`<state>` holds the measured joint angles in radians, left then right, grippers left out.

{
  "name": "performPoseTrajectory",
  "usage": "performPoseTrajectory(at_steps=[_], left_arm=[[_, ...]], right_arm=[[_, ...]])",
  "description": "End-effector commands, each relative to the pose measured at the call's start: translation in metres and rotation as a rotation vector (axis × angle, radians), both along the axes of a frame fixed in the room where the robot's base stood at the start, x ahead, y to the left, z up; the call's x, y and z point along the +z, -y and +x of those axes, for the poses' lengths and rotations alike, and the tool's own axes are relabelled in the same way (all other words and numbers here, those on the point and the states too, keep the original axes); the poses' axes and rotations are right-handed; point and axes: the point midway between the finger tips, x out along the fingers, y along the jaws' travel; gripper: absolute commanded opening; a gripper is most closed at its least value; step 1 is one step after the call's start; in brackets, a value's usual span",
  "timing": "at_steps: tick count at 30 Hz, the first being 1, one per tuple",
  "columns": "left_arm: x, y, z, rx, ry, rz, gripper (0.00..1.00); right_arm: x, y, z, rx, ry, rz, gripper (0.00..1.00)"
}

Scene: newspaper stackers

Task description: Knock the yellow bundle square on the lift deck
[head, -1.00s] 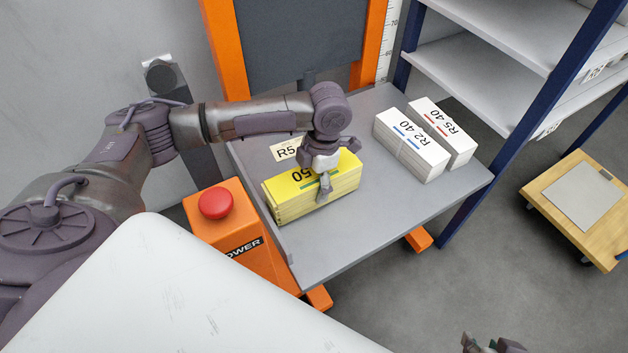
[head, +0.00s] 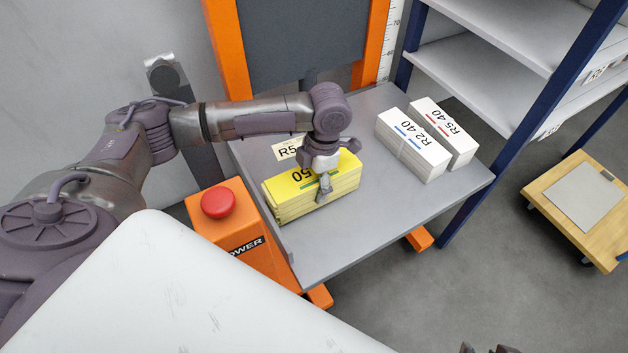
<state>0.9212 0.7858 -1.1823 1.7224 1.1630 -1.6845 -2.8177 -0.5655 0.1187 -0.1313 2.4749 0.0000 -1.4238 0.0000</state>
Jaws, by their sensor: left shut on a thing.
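The yellow bundle (head: 293,202) lies on the left part of the grey lift deck (head: 345,240), at a slant to its edges. It is a stack with a yellow top sheet and a printed number, partly covered by my gripper. My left gripper (head: 325,180) reaches over the bundle from behind and is shut on it, with one finger against its front side. The far finger's contact is hidden. Only the tips of my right gripper (head: 490,350) show at the bottom edge; their opening cannot be told.
Two white bundles, one with a blue stripe (head: 412,145) and one with a red stripe (head: 446,132), stand at the deck's right. An orange box with a red button (head: 218,202) stands left. A blue-post shelf (head: 480,85) and a wooden dolly (head: 545,190) are right.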

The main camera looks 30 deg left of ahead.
Motion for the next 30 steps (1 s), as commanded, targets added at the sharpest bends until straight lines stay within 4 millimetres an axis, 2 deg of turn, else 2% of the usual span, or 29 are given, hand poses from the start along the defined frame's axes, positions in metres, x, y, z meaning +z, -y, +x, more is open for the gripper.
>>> performPoseTrajectory(at_steps=[30], left_arm=[[0.003,-0.003,-0.005,0.000,0.003,-0.002,0.01]], right_arm=[[0.001,0.005,-0.016,-0.007,-0.076,-0.016,0.40]])
